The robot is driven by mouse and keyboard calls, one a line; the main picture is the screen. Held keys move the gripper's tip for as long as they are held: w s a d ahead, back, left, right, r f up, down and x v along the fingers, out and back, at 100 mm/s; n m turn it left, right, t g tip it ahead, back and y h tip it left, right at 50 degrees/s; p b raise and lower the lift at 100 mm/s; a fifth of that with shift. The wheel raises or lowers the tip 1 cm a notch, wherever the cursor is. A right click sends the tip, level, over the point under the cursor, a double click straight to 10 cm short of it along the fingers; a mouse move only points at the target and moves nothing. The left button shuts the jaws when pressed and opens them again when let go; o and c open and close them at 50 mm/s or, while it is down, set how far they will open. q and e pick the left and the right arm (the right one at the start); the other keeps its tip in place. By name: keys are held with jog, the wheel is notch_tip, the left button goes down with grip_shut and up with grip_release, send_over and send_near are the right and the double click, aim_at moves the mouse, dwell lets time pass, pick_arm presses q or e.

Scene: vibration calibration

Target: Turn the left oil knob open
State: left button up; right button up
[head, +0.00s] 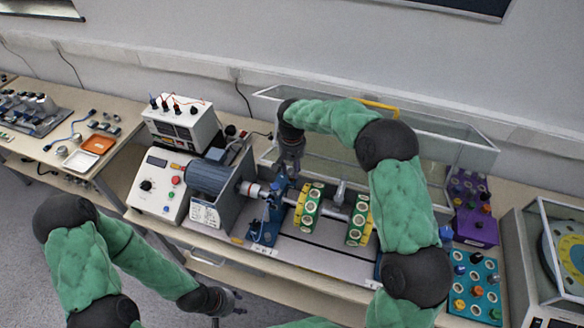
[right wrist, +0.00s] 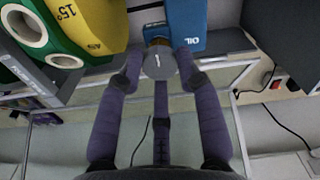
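In the right wrist view, a round grey knob (right wrist: 159,62) with a white mark on its face sits on a brass stem. Beside it is a blue block (right wrist: 187,20) lettered OIL. My right gripper (right wrist: 160,58) straddles the knob, one finger on each side; firm contact is not visible. In the head view, my right gripper (head: 290,166) reaches down behind the blue bearing block (head: 278,188) next to the shaft, and the knob is hidden there. My left gripper (head: 238,302) hangs low before the bench's front edge, empty, its small fingers apart.
A second blue block (head: 264,232) stands nearer the front. Yellow-green discs (head: 308,208) sit on the shaft to the right. The grey motor (head: 208,178) is to the left. A clear guard (head: 452,150) stands behind. A purple box (head: 474,226) and teal board (head: 474,284) lie right.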

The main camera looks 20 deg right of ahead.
aim_at(292, 172)
jog(key=o, duration=0.3)
notch_tip(292, 172, up, 12)
jog(key=shift+f, duration=0.1)
dwell(0.5)
dwell(0.5)
